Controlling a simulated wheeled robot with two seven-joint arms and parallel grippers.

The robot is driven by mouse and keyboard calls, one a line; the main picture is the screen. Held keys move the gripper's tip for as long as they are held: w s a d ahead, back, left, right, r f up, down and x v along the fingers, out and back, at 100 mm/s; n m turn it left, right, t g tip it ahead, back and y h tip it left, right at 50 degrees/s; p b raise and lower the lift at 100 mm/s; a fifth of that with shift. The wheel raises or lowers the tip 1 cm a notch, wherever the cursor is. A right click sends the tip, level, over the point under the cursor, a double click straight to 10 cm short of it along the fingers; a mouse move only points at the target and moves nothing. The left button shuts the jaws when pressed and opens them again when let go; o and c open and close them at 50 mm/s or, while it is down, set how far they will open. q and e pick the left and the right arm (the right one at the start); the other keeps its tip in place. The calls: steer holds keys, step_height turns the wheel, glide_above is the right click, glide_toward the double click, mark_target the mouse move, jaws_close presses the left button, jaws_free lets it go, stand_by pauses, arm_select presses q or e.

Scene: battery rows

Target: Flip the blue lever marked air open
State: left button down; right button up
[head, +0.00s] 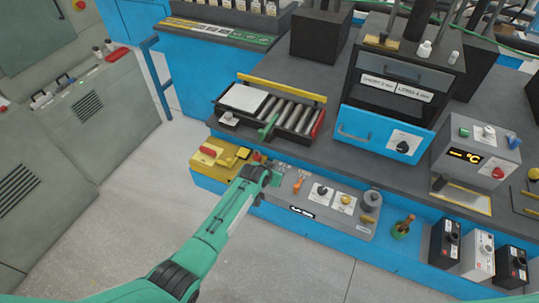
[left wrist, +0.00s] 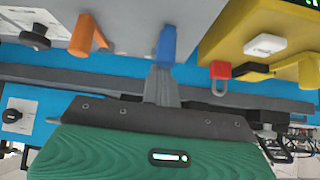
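The blue lever (left wrist: 167,44) shows at the top middle of the left wrist view, beside an orange lever (left wrist: 88,34) on the grey panel. The orange lever also shows in the head view (head: 298,184). In the head view my gripper and wrist cover the blue lever's place, and no "air" marking is readable. My left gripper (left wrist: 162,72) appears shut, its fingers together in one narrow grey piece. Its tip overlaps the free end of the blue lever in the picture; I cannot tell whether they touch. In the head view the left gripper (head: 272,176) is at the panel's left end. My right gripper is not in view.
A yellow box (head: 215,160) with a red switch stands left of the grey panel (head: 330,217); a red padlock (left wrist: 220,72) hangs near it in the wrist view. A roller tray (head: 243,98) lies behind.

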arm_select(q)
steer(key=shift+s+d+f, duration=0.1)
steer(key=shift+s+f, duration=0.1)
steer(key=shift+s, duration=0.05)
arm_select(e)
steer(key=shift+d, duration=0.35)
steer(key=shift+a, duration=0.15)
